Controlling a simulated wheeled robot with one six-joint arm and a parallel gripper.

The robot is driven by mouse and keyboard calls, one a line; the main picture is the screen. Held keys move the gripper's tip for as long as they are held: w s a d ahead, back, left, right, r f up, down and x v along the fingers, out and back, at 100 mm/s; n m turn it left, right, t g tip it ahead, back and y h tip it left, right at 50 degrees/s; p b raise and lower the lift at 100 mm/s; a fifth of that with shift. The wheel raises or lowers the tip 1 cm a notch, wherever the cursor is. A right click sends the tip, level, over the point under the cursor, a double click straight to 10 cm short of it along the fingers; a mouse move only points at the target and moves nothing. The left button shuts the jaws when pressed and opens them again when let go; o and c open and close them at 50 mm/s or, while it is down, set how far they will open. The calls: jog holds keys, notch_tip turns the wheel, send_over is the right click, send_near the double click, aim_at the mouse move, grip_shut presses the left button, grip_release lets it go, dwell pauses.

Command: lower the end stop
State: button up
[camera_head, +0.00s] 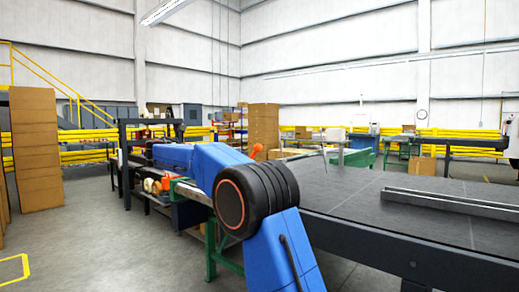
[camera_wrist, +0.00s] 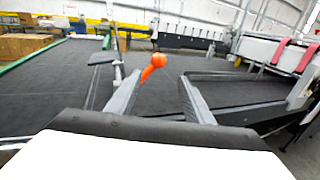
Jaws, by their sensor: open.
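An orange lever with a round ball knob (camera_wrist: 157,60) stands tilted in the middle of the wrist view, above a dark flat surface. My gripper (camera_wrist: 160,80) is open, with one grey finger on each side of the lever in the picture. I see no contact, and I cannot tell how far the lever is beyond the fingertips. An orange knob (camera_head: 257,149) also shows just above my arm's black joint in the head view. My gripper is not visible there. I cannot tell which part is the end stop.
Stacked cartons (camera_head: 36,150) stand at the left, beside open grey floor. A thin grey post (camera_wrist: 117,60) rises left of the lever in the wrist view.

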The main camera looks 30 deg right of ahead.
jog(key=d, duration=1.6)
jog(key=shift+w+d, duration=0.4)
jog(key=shift+r, duration=0.1)
grip_shut()
